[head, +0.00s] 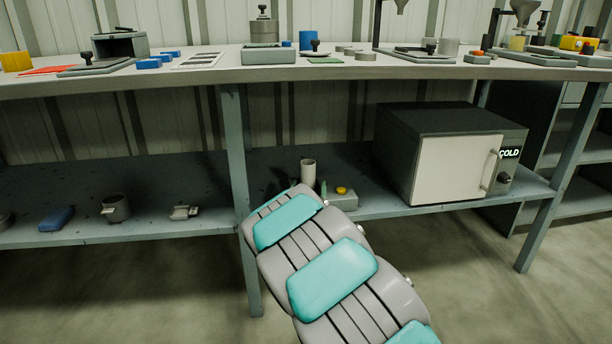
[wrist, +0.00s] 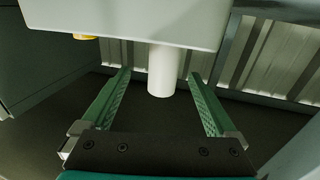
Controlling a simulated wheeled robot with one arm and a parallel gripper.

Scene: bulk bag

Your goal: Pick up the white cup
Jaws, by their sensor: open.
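The white cup (head: 308,172) is a plain, narrow cylinder on the lower shelf (head: 165,225), just beside a grey box with a yellow button. In the wrist view the cup (wrist: 162,72) shows between my two green fingers, with a gap on each side; part of it is hidden by the box. My gripper (wrist: 160,74) is open and empty, its fingertips level with the cup in the picture. How deep the cup sits between the fingers is hard to tell. In the head view my arm hides most of the gripper.
The grey box (head: 341,200) with the yellow button (wrist: 84,37) is close to the fingers. A cold box (head: 455,155) stands to the right. A dark grey mug (head: 116,208) and a blue item (head: 57,219) are left on the shelf. The worktop (head: 215,75) spans above.

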